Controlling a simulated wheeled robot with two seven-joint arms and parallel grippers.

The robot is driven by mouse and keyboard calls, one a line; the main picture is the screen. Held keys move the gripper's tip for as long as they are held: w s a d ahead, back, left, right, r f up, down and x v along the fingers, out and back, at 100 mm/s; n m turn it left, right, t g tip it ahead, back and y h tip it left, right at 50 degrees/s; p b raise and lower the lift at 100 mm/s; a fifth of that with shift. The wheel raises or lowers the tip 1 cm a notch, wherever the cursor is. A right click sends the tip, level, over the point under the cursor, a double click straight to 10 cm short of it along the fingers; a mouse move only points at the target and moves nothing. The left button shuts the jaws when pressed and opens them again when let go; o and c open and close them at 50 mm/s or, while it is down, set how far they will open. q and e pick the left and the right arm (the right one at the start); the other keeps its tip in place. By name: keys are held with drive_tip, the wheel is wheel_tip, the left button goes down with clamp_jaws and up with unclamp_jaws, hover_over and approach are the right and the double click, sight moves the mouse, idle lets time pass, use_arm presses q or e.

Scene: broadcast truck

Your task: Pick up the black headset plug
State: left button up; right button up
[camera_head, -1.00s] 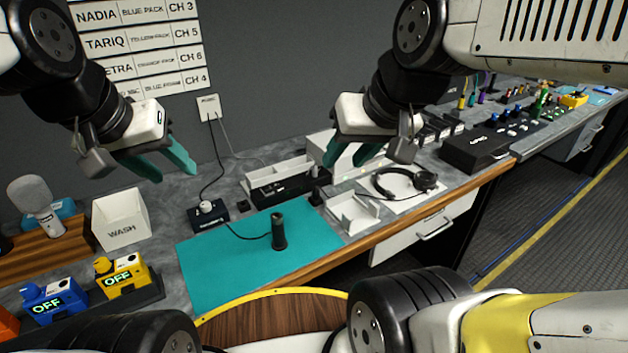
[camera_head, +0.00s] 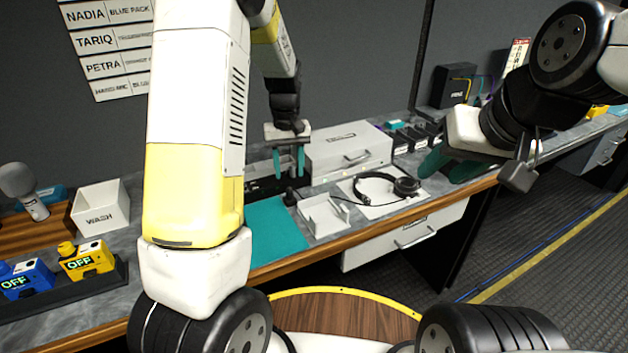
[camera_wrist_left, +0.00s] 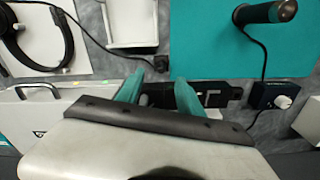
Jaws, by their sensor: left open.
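The small black headset plug (camera_head: 290,197) stands at the mat's back right corner, on the end of the thin black cable from the headset (camera_head: 388,189). In the left wrist view the plug (camera_wrist_left: 161,63) shows just beyond and between the fingertips, not touched. My left gripper (camera_head: 288,170) has its teal fingers apart, pointing down, empty, above and behind the plug. It also shows in the left wrist view (camera_wrist_left: 158,84). My right gripper (camera_head: 443,174) is at the right above the counter's front edge, teal fingers apart and empty.
The teal mat (camera_head: 272,228) is partly hidden by my left arm. A black cylinder (camera_wrist_left: 268,13) stands on it. Beside the plug are a white tray (camera_head: 325,218) and a white drawer box (camera_head: 348,150). A black strip (camera_wrist_left: 205,95) lies near the left fingers.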

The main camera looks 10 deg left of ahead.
sight(289, 188)
use_arm(q)
wheel_tip(289, 188, down, 8)
drive_tip(key=shift+a+r, duration=0.15)
clamp_jaws()
idle(0.3)
